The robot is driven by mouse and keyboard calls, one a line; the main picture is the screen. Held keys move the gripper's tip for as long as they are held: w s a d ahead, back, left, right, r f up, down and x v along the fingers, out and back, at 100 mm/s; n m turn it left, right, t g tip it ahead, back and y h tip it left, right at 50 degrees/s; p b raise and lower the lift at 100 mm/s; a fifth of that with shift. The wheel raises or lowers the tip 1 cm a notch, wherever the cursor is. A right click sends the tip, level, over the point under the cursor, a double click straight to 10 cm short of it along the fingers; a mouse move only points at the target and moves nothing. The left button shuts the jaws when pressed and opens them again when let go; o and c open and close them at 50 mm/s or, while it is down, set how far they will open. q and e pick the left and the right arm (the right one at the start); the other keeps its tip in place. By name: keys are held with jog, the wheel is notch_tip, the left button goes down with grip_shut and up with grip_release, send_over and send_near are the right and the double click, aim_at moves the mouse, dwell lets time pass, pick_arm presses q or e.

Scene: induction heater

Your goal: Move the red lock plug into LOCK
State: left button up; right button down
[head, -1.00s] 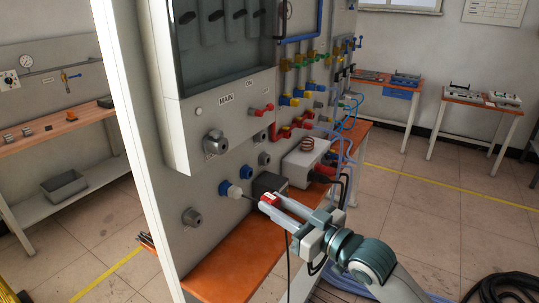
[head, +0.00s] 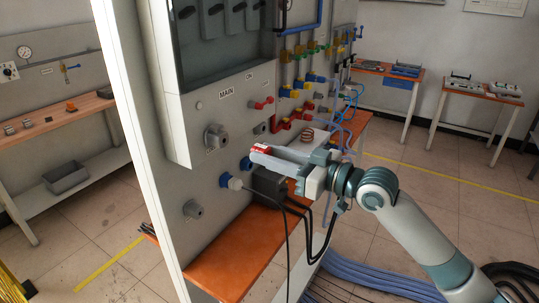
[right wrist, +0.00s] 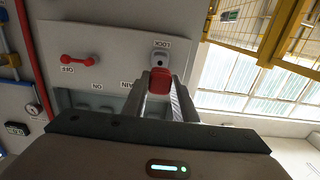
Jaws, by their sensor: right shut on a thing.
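The red lock plug (head: 262,148) is between the fingertips of my right gripper (head: 260,155), which is shut on it. In the head view, they are in front of the grey panel, right of and slightly below the grey LOCK socket (head: 216,137). In the right wrist view, the red plug (right wrist: 160,83) shows between the fingers, just below the LOCK socket (right wrist: 160,57), whose label appears upside down. The plug looks apart from the socket, though the exact gap to the panel cannot be told. My left gripper is not in view.
A red switch handle (head: 262,104) sits up and right of the socket. Below are a white connector (head: 235,184) with a black cable and a dark box (head: 268,182) on the orange shelf (head: 235,250). Coloured valves (head: 300,92) and hoses crowd the right side.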

jog(key=shift+w+a, duration=0.1)
jog(key=shift+a, duration=0.05)
jog(key=x, duration=0.7)
dwell(0.7)
jog(key=shift+w+a, duration=0.1)
dwell(1.9)
jog(key=shift+w+a, duration=0.3)
jog(key=shift+a, duration=0.15)
dwell(0.8)
jog(key=c, duration=1.4)
grip_release()
jog(key=shift+o, duration=0.2)
jog(key=shift+d, duration=0.1)
